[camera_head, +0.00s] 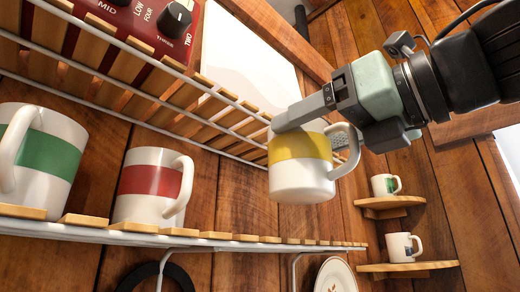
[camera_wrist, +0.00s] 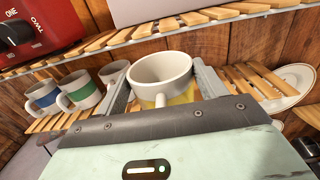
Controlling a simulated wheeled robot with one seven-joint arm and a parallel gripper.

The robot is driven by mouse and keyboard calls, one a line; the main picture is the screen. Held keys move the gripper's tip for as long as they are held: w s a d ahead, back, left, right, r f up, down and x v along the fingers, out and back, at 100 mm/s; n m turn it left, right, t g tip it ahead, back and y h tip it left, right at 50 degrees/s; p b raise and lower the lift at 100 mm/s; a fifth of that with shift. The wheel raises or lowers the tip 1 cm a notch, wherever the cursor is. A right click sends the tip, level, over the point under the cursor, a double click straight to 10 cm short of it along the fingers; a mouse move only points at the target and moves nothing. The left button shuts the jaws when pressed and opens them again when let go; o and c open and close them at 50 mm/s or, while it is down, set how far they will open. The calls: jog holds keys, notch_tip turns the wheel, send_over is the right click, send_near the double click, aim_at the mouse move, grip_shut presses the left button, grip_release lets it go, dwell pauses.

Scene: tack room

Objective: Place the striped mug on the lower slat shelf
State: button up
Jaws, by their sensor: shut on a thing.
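A white mug with a yellow stripe (camera_head: 301,172) is held by my gripper (camera_head: 303,117) in the head view. It hangs nearly upright, between the upper and lower slat shelves. In the wrist view the striped mug (camera_wrist: 162,77) sits between the two fingers of my gripper (camera_wrist: 165,85), its open rim facing up and its inside empty. The lower slat shelf (camera_head: 90,230) runs below the mug along the wooden wall. In the head view the mug's base appears above the shelf's far part; whether it touches cannot be told.
A green-striped mug (camera_head: 40,155) and a red-striped mug (camera_head: 151,188) stand on the lower shelf at left. The upper slat shelf (camera_head: 130,68) carries a red box (camera_head: 140,25). Small corner shelves (camera_head: 400,267) hold two mugs. A plate (camera_head: 336,276) shows below the lower shelf.

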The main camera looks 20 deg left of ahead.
jog(key=shift+a+r+p, duration=0.25)
jog(key=shift+p, duration=0.3)
jog(key=w+a+f+b, duration=0.1)
jog(key=a, duration=0.1)
jog(key=w+a+f+b, duration=0.1)
jog(key=a+f, duration=0.1)
jog(key=a, duration=0.1)
jog(key=w+a+f+b, duration=0.1)
jog(key=a+b, duration=0.1)
jog(key=a, duration=0.1)
jog(key=shift+w+a+f, duration=0.15)
jog(key=shift+w+f, duration=0.1)
jog(key=shift+w, duration=0.05)
jog(key=shift+r, duration=0.15)
jog(key=o, duration=1.2)
jog(key=shift+c, duration=0.2)
